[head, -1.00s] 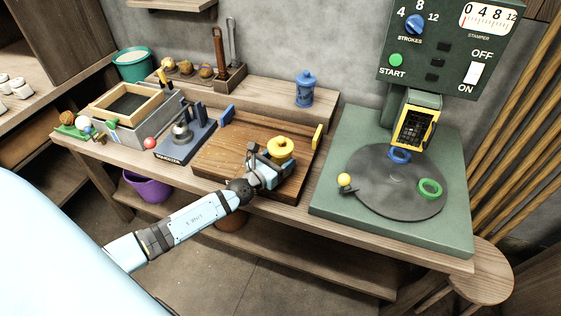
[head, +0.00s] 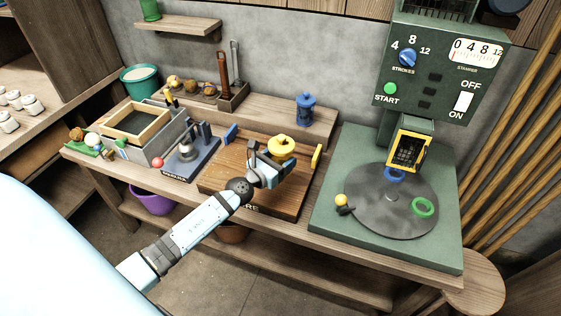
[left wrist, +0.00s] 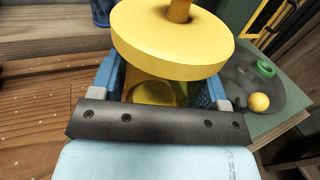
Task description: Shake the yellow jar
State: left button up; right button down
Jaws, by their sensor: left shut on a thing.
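The yellow jar (head: 282,146) has a wide round lid with a knob on top. My left gripper (head: 268,162) is shut on the jar, above or on the wooden board (head: 236,181); I cannot tell whether the jar's base touches the board. In the left wrist view the yellow jar (left wrist: 172,40) stands between the two blue finger pads of my left gripper (left wrist: 158,88), its lid above them. The lower part of the jar is partly hidden by the gripper. My right gripper is not in view.
A blue jar (head: 305,109) stands on the back ledge. The green stamping machine (head: 330,196) with its round dark plate is at the right. A grey box (head: 150,150) and a press (head: 188,150) stand left of the board.

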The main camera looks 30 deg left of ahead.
aim_at(280, 137)
pick_arm(q)
notch_tip(280, 137, up, 11)
jog(key=p, duration=0.7)
jog(key=shift+f, duration=0.1)
jog(key=s+d+r+p, duration=0.1)
jog(key=s+r+p, duration=0.5)
jog(key=r+p, duration=0.2)
jog(key=shift+d, duration=0.25)
jog(key=shift+w, duration=0.1)
notch_tip(280, 137, up, 7)
